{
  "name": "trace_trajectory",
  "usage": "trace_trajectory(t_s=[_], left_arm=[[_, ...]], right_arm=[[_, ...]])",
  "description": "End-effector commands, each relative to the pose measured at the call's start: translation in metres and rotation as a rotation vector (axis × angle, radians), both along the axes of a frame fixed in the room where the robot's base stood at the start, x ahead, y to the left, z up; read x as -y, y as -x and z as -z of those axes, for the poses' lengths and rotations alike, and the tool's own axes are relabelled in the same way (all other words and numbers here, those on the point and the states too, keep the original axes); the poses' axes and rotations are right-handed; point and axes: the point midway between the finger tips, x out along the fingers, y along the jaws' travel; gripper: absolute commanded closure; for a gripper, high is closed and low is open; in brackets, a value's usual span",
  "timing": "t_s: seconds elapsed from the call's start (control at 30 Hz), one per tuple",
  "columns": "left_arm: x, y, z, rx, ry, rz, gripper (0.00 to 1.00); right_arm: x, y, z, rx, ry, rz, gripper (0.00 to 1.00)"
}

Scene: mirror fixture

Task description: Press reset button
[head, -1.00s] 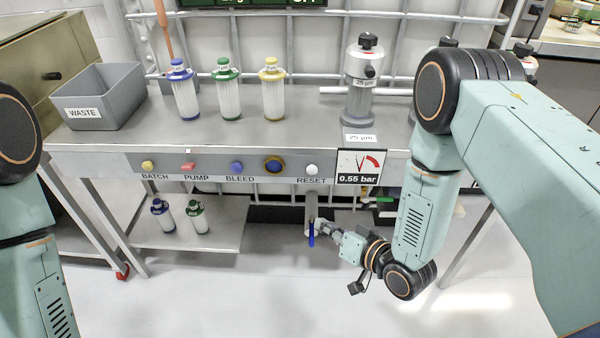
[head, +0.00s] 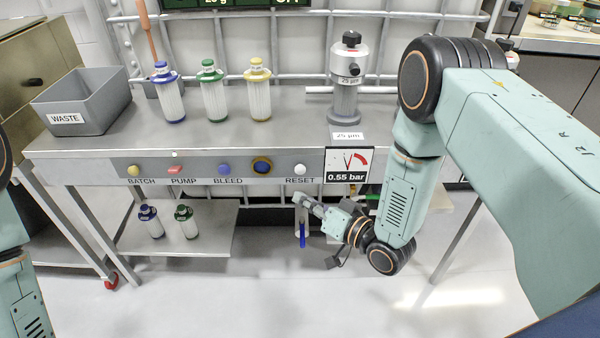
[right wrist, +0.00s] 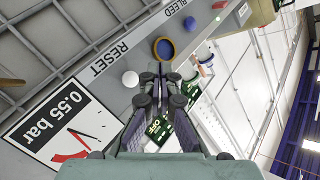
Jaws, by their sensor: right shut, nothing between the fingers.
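The white RESET button (head: 300,169) is on the front panel of the bench, above its RESET label and left of the gauge. It also shows in the right wrist view (right wrist: 130,79), just left of my fingertips. My right gripper (head: 299,199) is shut and empty, below the RESET label and pointing up toward the panel. In the right wrist view its closed fingers (right wrist: 161,76) lie beside the button in the picture; I cannot tell the exact gap. My left gripper is out of view; only my left arm links show at the left edge.
The panel also carries the yellow BATCH (head: 133,170), red PUMP (head: 175,170) and blue BLEED (head: 223,169) buttons and a blue-centred round control (head: 262,166). A 0.55 bar gauge (head: 346,165) is right of RESET. A blue-handled lever (head: 302,236) hangs below.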

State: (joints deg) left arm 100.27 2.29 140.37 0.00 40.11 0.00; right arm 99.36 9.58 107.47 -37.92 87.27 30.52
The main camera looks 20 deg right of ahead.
Motion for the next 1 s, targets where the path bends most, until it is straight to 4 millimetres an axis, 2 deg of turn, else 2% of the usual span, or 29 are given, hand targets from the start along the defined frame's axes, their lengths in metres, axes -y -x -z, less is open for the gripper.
trace_trajectory(t_s=[0.2, 0.43, 0.63, 1.0], left_arm=[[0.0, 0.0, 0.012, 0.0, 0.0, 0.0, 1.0], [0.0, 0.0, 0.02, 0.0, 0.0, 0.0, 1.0], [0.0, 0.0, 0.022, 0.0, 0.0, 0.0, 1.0], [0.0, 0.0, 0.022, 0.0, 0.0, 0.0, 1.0]], right_arm=[[0.008, -0.028, 0.001, 0.004, 0.0, 0.001, 1.0], [0.014, -0.049, 0.001, 0.002, 0.0, 0.0, 1.0], [0.016, -0.057, 0.0, 0.0, 0.0, 0.0, 1.0], [0.016, -0.057, 0.0, 0.0, 0.0, 0.0, 1.0]])
